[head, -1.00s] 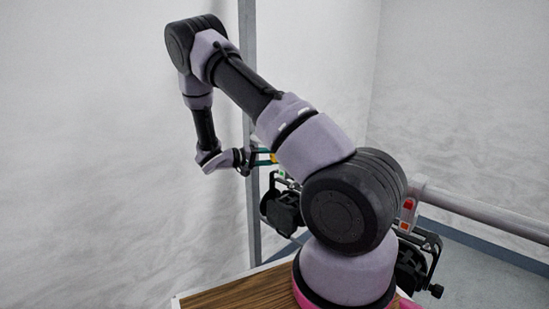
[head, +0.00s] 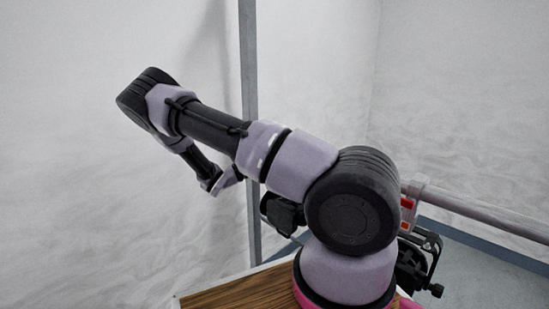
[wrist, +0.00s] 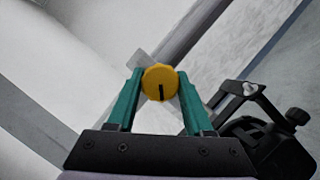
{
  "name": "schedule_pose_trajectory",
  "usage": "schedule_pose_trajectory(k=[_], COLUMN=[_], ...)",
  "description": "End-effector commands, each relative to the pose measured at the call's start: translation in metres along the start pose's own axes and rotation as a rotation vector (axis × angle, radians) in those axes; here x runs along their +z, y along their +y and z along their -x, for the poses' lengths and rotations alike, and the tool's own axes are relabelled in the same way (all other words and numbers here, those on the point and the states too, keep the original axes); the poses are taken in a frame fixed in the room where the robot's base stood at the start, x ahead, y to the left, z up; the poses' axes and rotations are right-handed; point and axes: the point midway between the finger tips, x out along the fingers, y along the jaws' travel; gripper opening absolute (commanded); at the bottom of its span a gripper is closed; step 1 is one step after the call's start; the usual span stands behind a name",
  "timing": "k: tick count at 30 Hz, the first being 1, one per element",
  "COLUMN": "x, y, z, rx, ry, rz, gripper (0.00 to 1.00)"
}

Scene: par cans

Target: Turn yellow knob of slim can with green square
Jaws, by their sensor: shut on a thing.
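In the wrist view, a round yellow knob (wrist: 158,83) with a black pointer line sits between the two green fingers of my gripper (wrist: 160,92). The gripper is shut on it. A grey clamp piece shows partly behind the knob. In the head view the knob and my fingertips are hidden behind my arm. A black can (head: 283,214) shows partly below my forearm; its green square is hidden, so I cannot confirm its marking.
A grey pipe (head: 480,210) runs to the right, with a clamp bearing red and orange squares (head: 407,209) and another black can (head: 418,262) under it. A grey upright post (head: 249,120) stands behind my arm. In the wrist view a black can with its bracket (wrist: 265,130) is close at the right.

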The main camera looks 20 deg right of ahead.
Motion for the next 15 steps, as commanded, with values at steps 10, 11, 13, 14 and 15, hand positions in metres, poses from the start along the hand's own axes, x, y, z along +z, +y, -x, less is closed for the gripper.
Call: schedule_pose_trajectory(k=[10,11,13,14,15], x=[0.0013,0.0014,0.0013,0.0013,0.0014], y=[-0.0009,-0.001,-0.0014,-0.0013,-0.0011], z=[-0.0006,-0.0007,-0.0006,-0.0004,-0.0006], rx=[0.129,0.139,0.165,0.176,0.19], ry=[-0.005,-0.004,-0.005,-0.004,-0.004], rz=[0.304,0.33,0.392,0.417,0.452], gripper=[0.0,0.0,0.0,0.0,0.0])
